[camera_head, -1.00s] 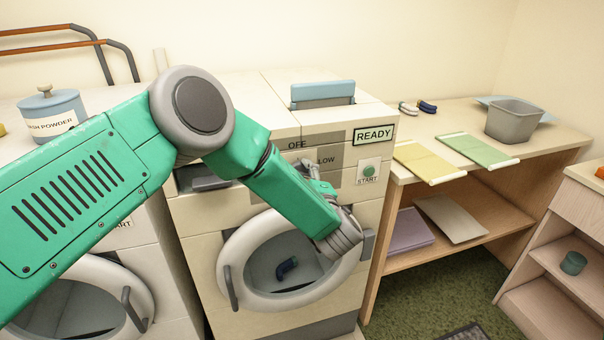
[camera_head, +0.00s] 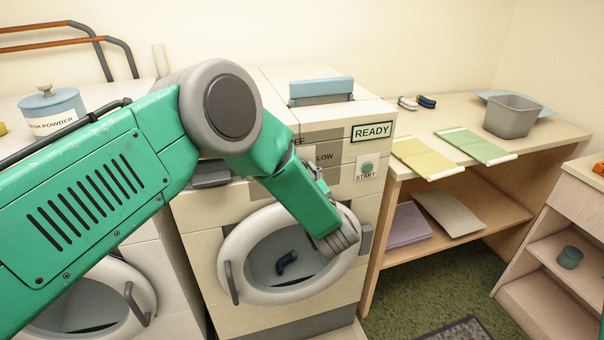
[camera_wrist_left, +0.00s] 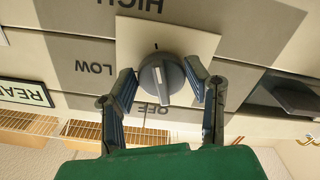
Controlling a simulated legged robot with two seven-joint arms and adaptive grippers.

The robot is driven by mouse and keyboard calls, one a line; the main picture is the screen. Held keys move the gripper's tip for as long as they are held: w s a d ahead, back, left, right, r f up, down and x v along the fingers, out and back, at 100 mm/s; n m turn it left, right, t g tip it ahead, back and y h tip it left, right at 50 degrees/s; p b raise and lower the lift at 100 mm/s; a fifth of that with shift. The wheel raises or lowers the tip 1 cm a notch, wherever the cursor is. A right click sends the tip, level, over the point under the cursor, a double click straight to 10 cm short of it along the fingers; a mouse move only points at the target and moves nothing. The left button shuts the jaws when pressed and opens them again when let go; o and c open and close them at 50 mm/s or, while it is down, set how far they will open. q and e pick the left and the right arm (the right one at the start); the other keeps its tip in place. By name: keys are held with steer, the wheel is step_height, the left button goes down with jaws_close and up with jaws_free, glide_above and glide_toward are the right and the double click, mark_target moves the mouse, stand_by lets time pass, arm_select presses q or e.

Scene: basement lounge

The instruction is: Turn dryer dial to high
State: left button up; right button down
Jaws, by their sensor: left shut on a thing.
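The dryer (camera_head: 200,222) stands in the middle of the head view, with a READY sign and labels OFF and LOW on its panel. In the left wrist view, turned upside down, the round grey dial (camera_wrist_left: 158,86) sits on a pale square plate (camera_wrist_left: 205,45). HIGH is above it, LOW to its left and OFF below. A white line on the dial runs toward the OFF side. My left gripper (camera_wrist_left: 162,88) has a finger on each side of the dial and is shut on it. In the head view my left arm hides the dial. My right gripper is out of view.
The dryer's round door (camera_head: 228,245) is below the panel, with a dark blue item (camera_head: 286,263) visible inside. A START button (camera_head: 367,167) is right of the panel. A wooden table (camera_head: 470,110) with folded cloths and a grey bin (camera_head: 512,118) stands to the right.

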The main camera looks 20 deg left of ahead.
arm_select(q)
steer(key=shift+f+m, duration=0.1)
steer(key=shift+m, duration=0.2)
steer(key=o, duration=1.1)
steer(key=shift+o, duration=0.2)
steer(key=v, duration=1.2)
steer(key=shift+w+d, duration=0.1)
